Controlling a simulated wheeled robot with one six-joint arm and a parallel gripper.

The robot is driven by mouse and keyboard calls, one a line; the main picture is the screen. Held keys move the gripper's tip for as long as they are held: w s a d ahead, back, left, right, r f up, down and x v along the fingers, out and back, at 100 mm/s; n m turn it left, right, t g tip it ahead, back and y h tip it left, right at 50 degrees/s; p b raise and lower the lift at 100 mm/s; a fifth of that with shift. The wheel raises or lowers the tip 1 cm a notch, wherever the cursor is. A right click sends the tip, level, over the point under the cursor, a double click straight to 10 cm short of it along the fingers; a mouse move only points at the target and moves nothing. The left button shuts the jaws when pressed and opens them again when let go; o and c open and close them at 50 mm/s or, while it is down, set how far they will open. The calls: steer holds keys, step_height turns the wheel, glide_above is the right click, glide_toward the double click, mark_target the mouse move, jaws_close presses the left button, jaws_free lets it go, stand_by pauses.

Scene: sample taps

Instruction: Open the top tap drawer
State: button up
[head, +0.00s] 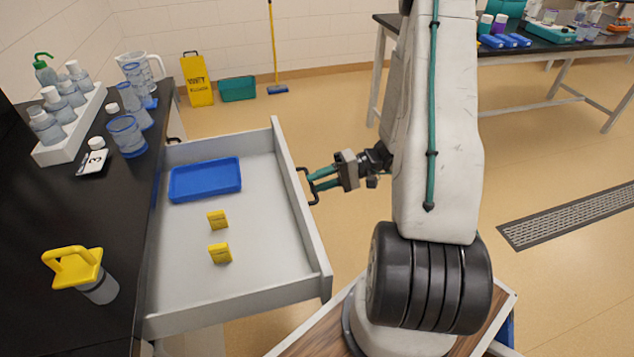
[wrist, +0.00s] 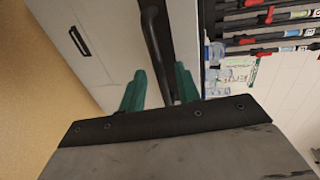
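The grey top drawer (head: 290,215) stands pulled far out from under the black counter in the head view. Its dark bar handle (head: 311,190) is on the front face; it also shows in the wrist view (wrist: 157,45). My gripper (head: 318,180) is at the handle, in front of the drawer. In the wrist view, the teal fingers of my gripper (wrist: 160,80) are on either side of the bar, with a gap visible on the left; they look open around it. Finger contact with the bar is not clear.
Inside the drawer are a blue tray (head: 205,180) and two yellow blocks (head: 219,237). The black counter (head: 60,205) holds a white bottle rack (head: 70,135), blue-based vessels and a yellow-handled container (head: 85,275). A yellow wet-floor sign (head: 197,80) stands behind.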

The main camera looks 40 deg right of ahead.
steer(key=v, duration=0.7)
stand_by(0.5)
steer(key=s+a+r+n+g+h, duration=0.2)
steer(key=s+a+r+h, duration=0.5)
steer(key=a+r, duration=0.3)
steer(key=s+a+r+n+g+h, duration=0.3)
steer(key=s+a+r+h, duration=0.4)
steer(key=a+r, duration=0.4)
step_height(320, 180, up, 5)
steer(key=shift+s+r, duration=0.1)
steer(key=shift+s, duration=0.35)
